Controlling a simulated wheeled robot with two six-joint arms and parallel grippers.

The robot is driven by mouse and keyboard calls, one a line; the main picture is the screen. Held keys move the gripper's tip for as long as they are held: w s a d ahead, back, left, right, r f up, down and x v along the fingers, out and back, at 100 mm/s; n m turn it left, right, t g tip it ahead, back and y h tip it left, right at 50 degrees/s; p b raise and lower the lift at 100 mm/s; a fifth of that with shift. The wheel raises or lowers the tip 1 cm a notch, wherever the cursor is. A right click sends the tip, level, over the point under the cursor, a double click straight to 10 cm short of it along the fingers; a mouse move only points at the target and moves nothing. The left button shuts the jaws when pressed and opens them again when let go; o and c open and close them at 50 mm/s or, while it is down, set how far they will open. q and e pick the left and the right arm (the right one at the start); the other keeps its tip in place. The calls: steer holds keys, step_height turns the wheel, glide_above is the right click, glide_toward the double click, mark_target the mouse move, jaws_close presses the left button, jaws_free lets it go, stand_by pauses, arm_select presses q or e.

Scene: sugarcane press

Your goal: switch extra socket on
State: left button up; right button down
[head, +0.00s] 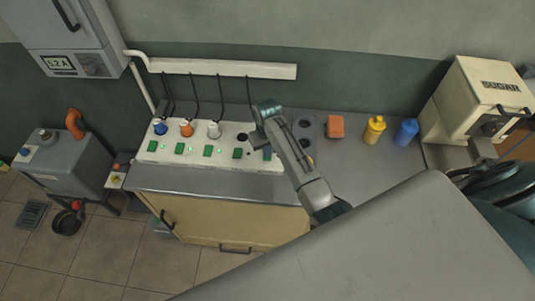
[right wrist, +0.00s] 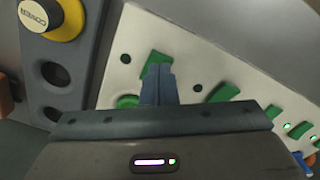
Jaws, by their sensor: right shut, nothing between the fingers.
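A white socket panel (head: 222,160) lies along the counter with several green rocker switches. The rightmost green switch (head: 267,154) is partly beside my right arm in the head view. My right gripper (right wrist: 158,75) is shut and empty; its fingertips overlap the lower part of a green switch (right wrist: 155,59) in the right wrist view. I cannot tell whether they touch it. In the head view the fingertips are hidden by my own wrist. Small green lights (right wrist: 286,126) glow beside switches farther along the panel. My left gripper is not in view.
Blue (head: 160,128), orange (head: 186,129) and white (head: 214,130) plugs stand in the panel, their cords rising behind. A dark control panel with a yellow button (right wrist: 64,18) adjoins it. An orange block (head: 335,126), yellow bottle (head: 374,129) and blue bottle (head: 406,131) stand right.

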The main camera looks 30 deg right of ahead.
steer(key=shift+f+b, duration=0.4)
steer(key=shift+f, duration=0.55)
stand_by(1.0)
steer(key=shift+r+p, duration=0.9)
steer(key=shift+r, duration=2.6)
